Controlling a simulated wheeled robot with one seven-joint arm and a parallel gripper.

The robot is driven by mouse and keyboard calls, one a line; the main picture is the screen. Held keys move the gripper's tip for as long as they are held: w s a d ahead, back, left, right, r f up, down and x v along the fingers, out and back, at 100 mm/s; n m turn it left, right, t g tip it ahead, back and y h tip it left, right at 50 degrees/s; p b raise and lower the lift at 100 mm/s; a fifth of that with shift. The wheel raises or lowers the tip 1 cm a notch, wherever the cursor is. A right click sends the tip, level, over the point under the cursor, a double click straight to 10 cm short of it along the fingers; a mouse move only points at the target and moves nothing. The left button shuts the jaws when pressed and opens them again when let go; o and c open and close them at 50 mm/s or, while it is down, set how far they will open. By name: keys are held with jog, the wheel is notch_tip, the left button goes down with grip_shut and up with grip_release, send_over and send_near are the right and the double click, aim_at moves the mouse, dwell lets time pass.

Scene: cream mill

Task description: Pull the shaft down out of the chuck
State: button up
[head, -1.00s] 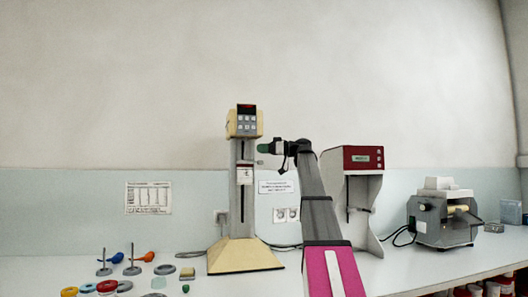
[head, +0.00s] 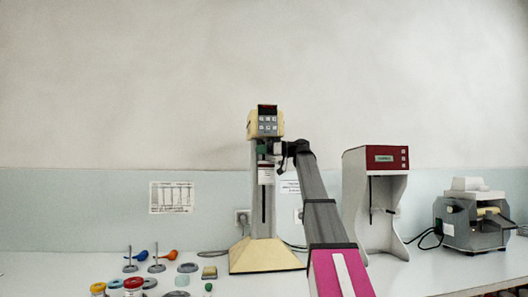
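The stirrer stand has a cream head (head: 266,123) with a keypad and dark display, above a grey column and a cream base (head: 265,257). My gripper (head: 262,150), with green fingertips, is just under the head, in front of the column's upper part. A white-labelled block (head: 265,174) sits right below the fingertips. A thin dark vertical line (head: 263,206) runs down below the block; I cannot tell if it is the shaft or a slot. The chuck is not clearly visible near my fingers. Whether the fingers hold anything is too small to tell.
A white stand with a red panel (head: 375,158) and hanging rod is to the right, beside my arm. A grey machine (head: 470,226) stands farther right. Upright rods on discs (head: 156,257), coloured rings (head: 133,284) and small parts lie on the bench (head: 50,265) at left.

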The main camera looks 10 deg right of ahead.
grip_shut()
jog(key=shift+f, duration=0.45)
dwell(0.5)
jog(key=shift+o, duration=1.8)
grip_release()
jog(key=v, duration=0.8)
